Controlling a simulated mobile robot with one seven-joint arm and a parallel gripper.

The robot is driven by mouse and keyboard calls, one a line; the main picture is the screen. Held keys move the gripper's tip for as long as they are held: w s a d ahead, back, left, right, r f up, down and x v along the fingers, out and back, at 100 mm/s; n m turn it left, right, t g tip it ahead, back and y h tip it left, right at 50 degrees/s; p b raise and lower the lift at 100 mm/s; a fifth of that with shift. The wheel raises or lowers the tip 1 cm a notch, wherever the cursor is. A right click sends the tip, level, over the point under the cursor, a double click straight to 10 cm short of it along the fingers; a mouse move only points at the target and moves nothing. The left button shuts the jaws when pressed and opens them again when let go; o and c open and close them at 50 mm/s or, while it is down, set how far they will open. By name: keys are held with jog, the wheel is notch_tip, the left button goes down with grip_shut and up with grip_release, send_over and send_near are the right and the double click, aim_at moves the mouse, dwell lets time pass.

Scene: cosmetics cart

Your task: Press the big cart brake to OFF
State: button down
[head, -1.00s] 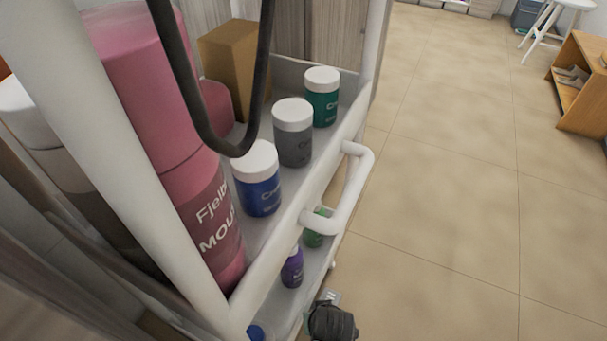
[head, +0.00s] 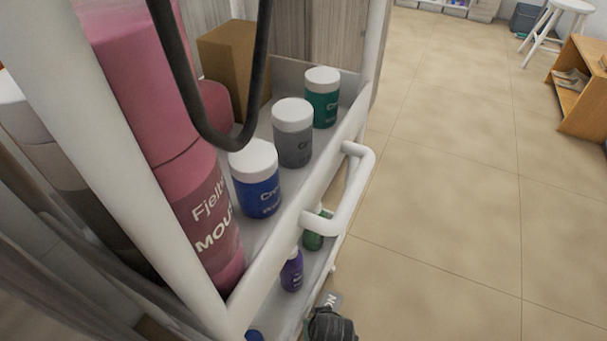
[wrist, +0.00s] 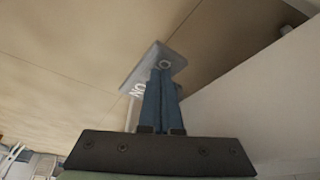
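The cart brake (head: 331,299) is a small grey plate low at the near corner of the white cart, with light letters partly visible. In the wrist view the brake plate (wrist: 142,66) shows the letters of "ON" upside down and a round pivot or screw near one end. My gripper (wrist: 162,72) has its two blue fingers together, with the tips over the plate near that round mark. I cannot tell whether they touch it. In the head view my dark gripper (head: 330,325) is at the bottom edge, just in front of the plate; its fingertips are hidden.
The white cart (head: 263,280) holds a big pink bottle (head: 185,150), a blue jar (head: 258,190), a grey jar (head: 293,145) and a green jar (head: 322,103). A white handle (head: 352,195) sticks out to the right. Tiled floor (head: 450,200) is clear there.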

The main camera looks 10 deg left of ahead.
jog(key=shift+f, duration=0.2)
notch_tip(320, 180, up, 7)
jog(key=p, duration=0.8)
jog(key=shift+r, duration=0.1)
dwell(0.5)
